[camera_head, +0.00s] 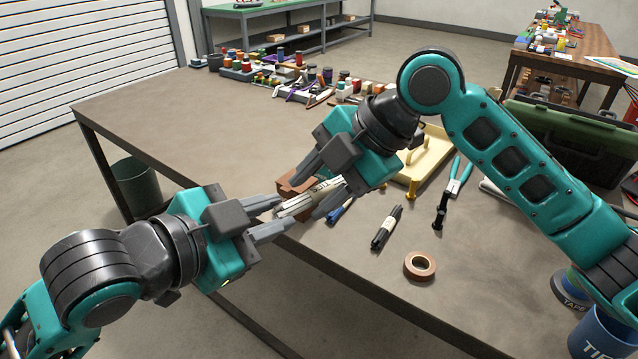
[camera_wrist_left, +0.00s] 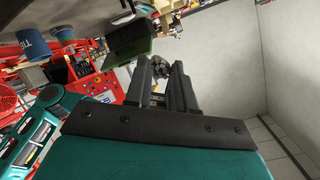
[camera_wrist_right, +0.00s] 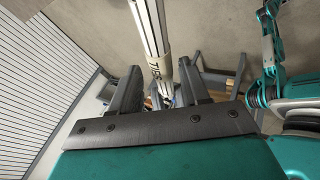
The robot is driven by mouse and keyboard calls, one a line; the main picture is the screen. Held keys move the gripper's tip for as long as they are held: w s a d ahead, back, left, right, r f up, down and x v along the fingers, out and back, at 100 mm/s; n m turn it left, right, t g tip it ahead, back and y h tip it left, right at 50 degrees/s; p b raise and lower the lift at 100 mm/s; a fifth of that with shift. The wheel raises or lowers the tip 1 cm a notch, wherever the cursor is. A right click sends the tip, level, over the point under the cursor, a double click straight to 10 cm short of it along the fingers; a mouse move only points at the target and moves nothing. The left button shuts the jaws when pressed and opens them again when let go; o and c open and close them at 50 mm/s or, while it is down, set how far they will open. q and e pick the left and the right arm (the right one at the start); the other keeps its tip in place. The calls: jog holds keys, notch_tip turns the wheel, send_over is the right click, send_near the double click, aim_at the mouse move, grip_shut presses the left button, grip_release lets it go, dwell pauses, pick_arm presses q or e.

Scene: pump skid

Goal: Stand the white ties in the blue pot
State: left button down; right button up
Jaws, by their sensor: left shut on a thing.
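The white ties (camera_head: 297,206) are a bundle with a dark-lettered pale band, held in the air above the near edge of the table. My left gripper (camera_head: 279,214) is shut on one end of the bundle. My right gripper (camera_head: 312,197) is open, with its fingers on either side of the bundle's other end. In the right wrist view the white ties (camera_wrist_right: 150,35) pass between the spread fingers. The blue pot (camera_head: 603,336), lettered in white, stands at the lower right, partly cut off. It also shows in the left wrist view (camera_wrist_left: 36,48).
On the table (camera_head: 340,262) lie a black bundle (camera_head: 386,228), a brown tape roll (camera_head: 420,266), teal-handled pliers (camera_head: 456,178) and a blue bundle (camera_head: 341,211). A yellow tray (camera_head: 432,160) lies behind. A tape pot (camera_head: 568,290) stands beside the blue pot. A green toolbox (camera_head: 570,130) stands right.

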grip_shut()
pick_arm(q)
jog(key=c, duration=0.9)
grip_release()
jog(key=shift+o, duration=0.2)
jog(key=shift+f, duration=0.1)
